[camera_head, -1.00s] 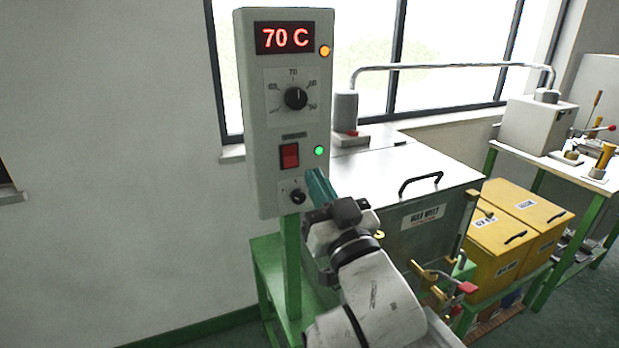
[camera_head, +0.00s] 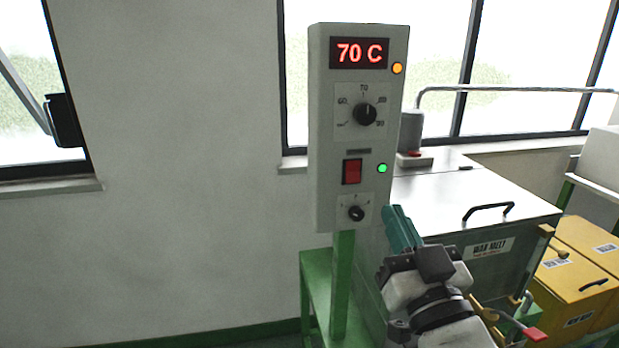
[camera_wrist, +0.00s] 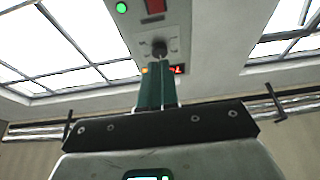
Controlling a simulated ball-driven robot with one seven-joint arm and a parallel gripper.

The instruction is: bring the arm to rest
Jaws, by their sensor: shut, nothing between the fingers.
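My gripper (camera_head: 396,222) is in the lower middle of the head view, with its teal fingers together and nothing between them. It points up and left toward the lower part of the grey control box (camera_head: 366,105). The box display reads 70 C. Its large dial (camera_head: 364,114) points near 70, the switch (camera_head: 352,171) is red, and a green lamp (camera_head: 382,168) and an orange lamp (camera_head: 397,68) are lit. I cannot tell whether the fingers touch the box.
The wax vat (camera_head: 440,187) with a black lid handle stands right of the box, close to my arm. A red-tipped lever (camera_head: 535,334) and yellow bins (camera_head: 585,262) are at the lower right. The wall side at left is clear.

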